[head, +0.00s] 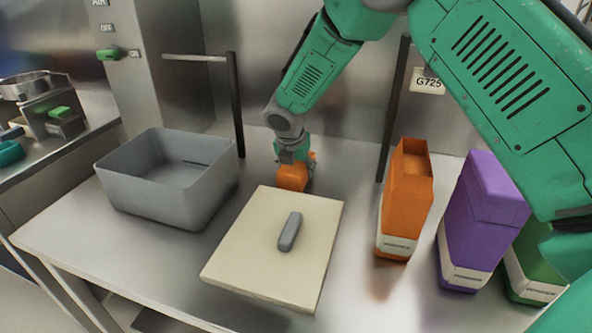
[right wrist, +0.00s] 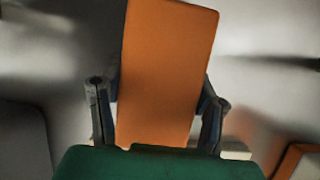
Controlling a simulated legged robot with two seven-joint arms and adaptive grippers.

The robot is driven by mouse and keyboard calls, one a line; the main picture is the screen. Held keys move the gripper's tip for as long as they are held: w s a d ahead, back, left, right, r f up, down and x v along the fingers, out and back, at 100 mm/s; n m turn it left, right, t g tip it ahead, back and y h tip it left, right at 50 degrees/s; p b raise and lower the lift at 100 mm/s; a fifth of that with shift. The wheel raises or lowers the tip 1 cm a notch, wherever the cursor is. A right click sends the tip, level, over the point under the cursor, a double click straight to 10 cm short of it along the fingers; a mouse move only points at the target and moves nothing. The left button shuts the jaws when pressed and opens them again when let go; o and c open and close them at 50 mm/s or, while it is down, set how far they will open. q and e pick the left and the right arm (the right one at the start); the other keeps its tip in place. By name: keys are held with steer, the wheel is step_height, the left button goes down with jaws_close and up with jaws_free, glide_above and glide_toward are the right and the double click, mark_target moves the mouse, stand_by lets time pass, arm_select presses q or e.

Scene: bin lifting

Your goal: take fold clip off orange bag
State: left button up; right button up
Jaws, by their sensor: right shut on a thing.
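The orange bag (head: 405,205) stands upright on the right half of the table, its top open. A purple bag beside it has a matching purple piece over its top. My right gripper (head: 291,168) is well to the left of the orange bag, behind the cream panel. It is shut on an orange piece, which looks like the fold clip (head: 291,178). In the right wrist view the orange clip (right wrist: 165,75) fills the space between both fingers. I cannot tell whether it touches the table. My left gripper is not in view.
A cream panel with a grey handle (head: 290,232) lies on the front middle of the table. An open grey bin (head: 150,195) stands at left. Purple (head: 482,225) and green (head: 530,265) bags stand at right. Upright dark bars stand at the back.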

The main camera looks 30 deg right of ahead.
steer(key=o, duration=1.3)
steer(key=shift+a+r, duration=0.2)
steer(key=shift+a, duration=0.15)
steer(key=p+v, duration=0.2)
steer(key=v, duration=0.8)
steer(key=shift+s+d+r, duration=0.1)
steer(key=shift+d+r, duration=0.05)
steer(key=shift+r, duration=0.1)
steer(key=shift+s+a+r, duration=0.15)
steer(key=shift+a+r, duration=0.2)
steer(key=shift+r, duration=0.2)
steer(key=shift+f, duration=0.1)
